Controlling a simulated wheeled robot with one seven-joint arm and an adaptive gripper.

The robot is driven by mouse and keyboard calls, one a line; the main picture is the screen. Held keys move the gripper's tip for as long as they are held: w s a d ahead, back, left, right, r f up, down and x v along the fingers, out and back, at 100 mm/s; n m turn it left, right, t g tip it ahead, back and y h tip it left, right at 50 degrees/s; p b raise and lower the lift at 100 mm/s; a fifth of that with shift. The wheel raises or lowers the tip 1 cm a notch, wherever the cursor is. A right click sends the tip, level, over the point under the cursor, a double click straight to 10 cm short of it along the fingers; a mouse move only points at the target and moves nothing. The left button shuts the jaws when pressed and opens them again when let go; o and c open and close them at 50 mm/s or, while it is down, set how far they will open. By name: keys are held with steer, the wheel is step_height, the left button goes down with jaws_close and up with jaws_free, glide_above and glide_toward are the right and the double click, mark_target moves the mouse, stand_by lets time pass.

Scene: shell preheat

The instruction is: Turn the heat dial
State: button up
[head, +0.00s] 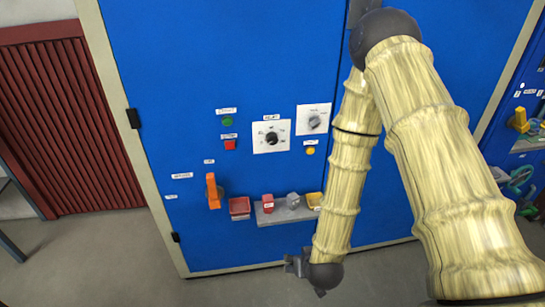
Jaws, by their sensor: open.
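Two dials sit on white plates on the blue cabinet front: a black knob dial (271,138) and, to its right, a grey knob dial (314,122). Their labels are too small to read surely, so I cannot tell which is the heat dial. My gripper (294,265) is low in front of the cabinet's bottom edge, well below both dials and apart from them. It is small and dark here; it is open, and I see nothing held in it. My forearm hangs just right of the grey dial and does not cover it.
The panel (200,80) also bears a green button (227,122), a red button (230,145), a yellow button (310,150) and an orange lever (213,191). A grey shelf (279,218) with small coloured blocks and a red tray (239,206) jut out below the dials.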

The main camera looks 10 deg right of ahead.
steer(key=w+a+r+t+b, duration=0.1)
steer(key=w+r+t+b, duration=0.15)
steer(key=w, duration=0.45)
steer(key=m+t+h+b, duration=0.2)
steer(key=t+b, duration=0.6)
steer(key=b, duration=0.5)
glide_toward(272, 141)
steer(key=w, duration=0.6)
steer(key=w+d, duration=0.1)
steer(key=w, duration=0.2)
steer(key=shift+c, duration=0.4)
steer(key=c, duration=1)
